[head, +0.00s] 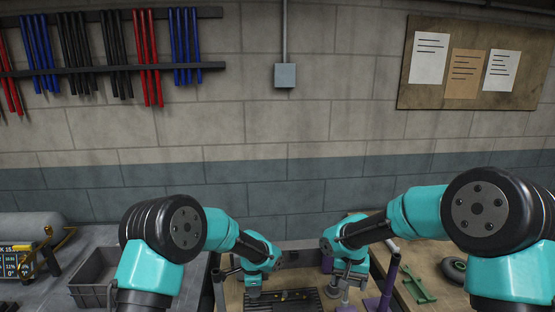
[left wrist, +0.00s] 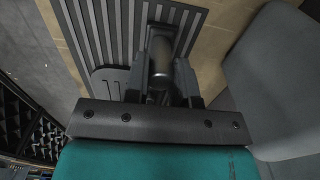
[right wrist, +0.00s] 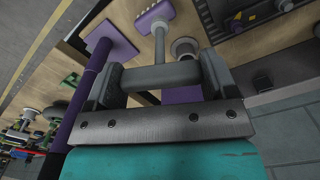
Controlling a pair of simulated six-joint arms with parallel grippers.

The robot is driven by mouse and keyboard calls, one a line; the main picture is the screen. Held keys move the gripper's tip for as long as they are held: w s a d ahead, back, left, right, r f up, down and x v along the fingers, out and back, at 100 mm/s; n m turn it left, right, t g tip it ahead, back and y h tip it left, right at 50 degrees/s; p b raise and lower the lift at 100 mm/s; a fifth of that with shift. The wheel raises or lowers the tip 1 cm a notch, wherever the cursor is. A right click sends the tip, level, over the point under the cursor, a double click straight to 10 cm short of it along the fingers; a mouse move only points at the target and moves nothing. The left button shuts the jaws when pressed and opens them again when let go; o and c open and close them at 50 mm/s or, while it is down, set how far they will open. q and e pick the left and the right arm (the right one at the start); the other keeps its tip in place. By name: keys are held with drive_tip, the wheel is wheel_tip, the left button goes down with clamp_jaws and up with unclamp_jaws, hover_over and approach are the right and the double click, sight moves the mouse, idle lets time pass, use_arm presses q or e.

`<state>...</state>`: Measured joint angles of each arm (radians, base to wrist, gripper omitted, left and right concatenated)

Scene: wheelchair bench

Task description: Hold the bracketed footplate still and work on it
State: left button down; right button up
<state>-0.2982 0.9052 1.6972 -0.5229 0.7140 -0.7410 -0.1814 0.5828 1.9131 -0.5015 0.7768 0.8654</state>
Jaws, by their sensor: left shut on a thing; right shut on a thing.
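The dark ribbed footplate (head: 308,300) lies on the wooden bench top at the bottom of the head view. Its ribs show large in the left wrist view (left wrist: 112,28). My left gripper (head: 254,292) is over its left part, shut on a dark, rounded bracket post (left wrist: 161,62) that stands on the plate. My right gripper (head: 347,290) is right of the plate, shut on the grey crossbar handle (right wrist: 160,76) of a T-shaped tool. Its thin shaft (right wrist: 159,42) reaches toward a purple block (right wrist: 155,14); whether they touch is unclear. The plate's edge with small fasteners shows in the right wrist view (right wrist: 238,18).
A purple post (head: 389,284) stands close to the right of my right gripper. A green bracket (head: 418,288) and a caster wheel (head: 455,269) lie farther right. A grey bin (head: 90,291) and a grey cylinder (head: 32,230) are at left.

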drive_tip(key=shift+r, duration=0.1)
drive_tip(key=shift+r, duration=1.95)
use_arm(q)
drive_tip(key=c, duration=0.9)
unclamp_jaws()
drive_tip(key=shift+o, duration=0.2)
drive_tip(key=shift+r, duration=0.1)
wheel_tip(320, 180, up, 12)
